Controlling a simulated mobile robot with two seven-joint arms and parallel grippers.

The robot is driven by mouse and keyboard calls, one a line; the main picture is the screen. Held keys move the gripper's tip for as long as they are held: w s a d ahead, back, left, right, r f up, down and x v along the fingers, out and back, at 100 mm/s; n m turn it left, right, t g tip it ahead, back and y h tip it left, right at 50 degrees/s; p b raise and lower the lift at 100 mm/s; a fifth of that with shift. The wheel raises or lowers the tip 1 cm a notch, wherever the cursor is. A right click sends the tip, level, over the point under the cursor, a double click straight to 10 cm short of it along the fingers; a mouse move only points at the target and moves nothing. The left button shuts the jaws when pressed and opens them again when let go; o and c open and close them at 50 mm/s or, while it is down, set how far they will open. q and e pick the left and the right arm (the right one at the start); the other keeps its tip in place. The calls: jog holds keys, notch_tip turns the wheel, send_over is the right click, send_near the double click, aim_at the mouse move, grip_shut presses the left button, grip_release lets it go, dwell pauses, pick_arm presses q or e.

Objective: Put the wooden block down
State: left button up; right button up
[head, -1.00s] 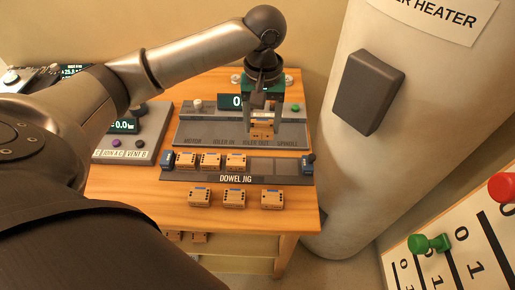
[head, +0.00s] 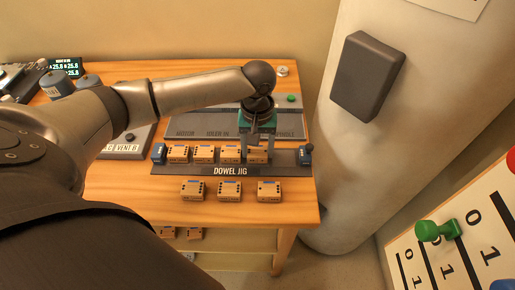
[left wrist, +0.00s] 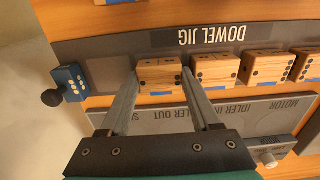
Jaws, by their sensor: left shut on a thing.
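The held wooden block (head: 257,153) is light wood with dark dots and a blue mark. My left gripper (head: 259,148) is shut on it, one finger on each side. In the left wrist view the block (left wrist: 160,77) sits between the fingertips, over the dowel jig (left wrist: 105,48). It lines up with a row of three similar blocks (head: 204,153) in the dark jig (head: 285,170). It appears level with them; whether its underside touches the jig is hidden. My right gripper is not in view.
An empty place (head: 284,156) lies right of the held block, before the jig's blue end clamp (head: 306,154). Three loose blocks (head: 233,189) lie in front. A grey labelled panel (head: 205,122) stands behind. A large heater tank (head: 350,180) is right of the table.

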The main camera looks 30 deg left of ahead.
aim_at(258, 151)
pick_arm(q)
jog(key=o, duration=1)
jog(key=shift+f, duration=0.1)
jog(key=shift+o, duration=0.2)
notch_tip(258, 151, up, 12)
jog(key=p, duration=0.3)
jog(key=shift+r, duration=0.2)
